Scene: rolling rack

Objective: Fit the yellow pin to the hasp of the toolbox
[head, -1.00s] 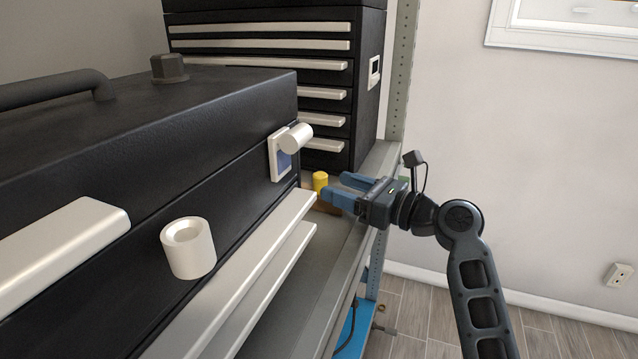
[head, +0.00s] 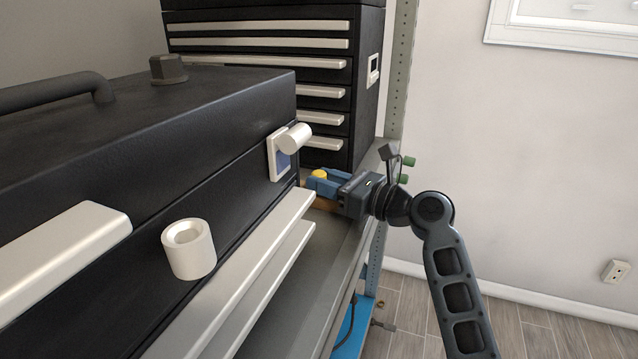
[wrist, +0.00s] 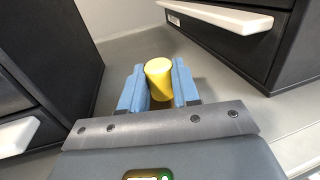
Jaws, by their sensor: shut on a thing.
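The yellow pin (head: 319,174) stands upright between the blue fingers of my gripper (head: 322,182), by the right end of the toolbox. In the wrist view the yellow pin (wrist: 159,78) sits between the two blue fingers (wrist: 160,92), which are shut on it. Its lower end is hidden. The black toolbox (head: 190,150) fills the left of the head view. On its front are a white hasp plate with a round knob (head: 284,150) and a white hollow cylinder (head: 188,249).
A black drawer cabinet (head: 270,75) with pale handles stands behind the toolbox. A grey rack post (head: 399,80) rises beside it. The grey shelf (head: 318,238) runs along the toolbox's front. Open room lies to the right, before the wall.

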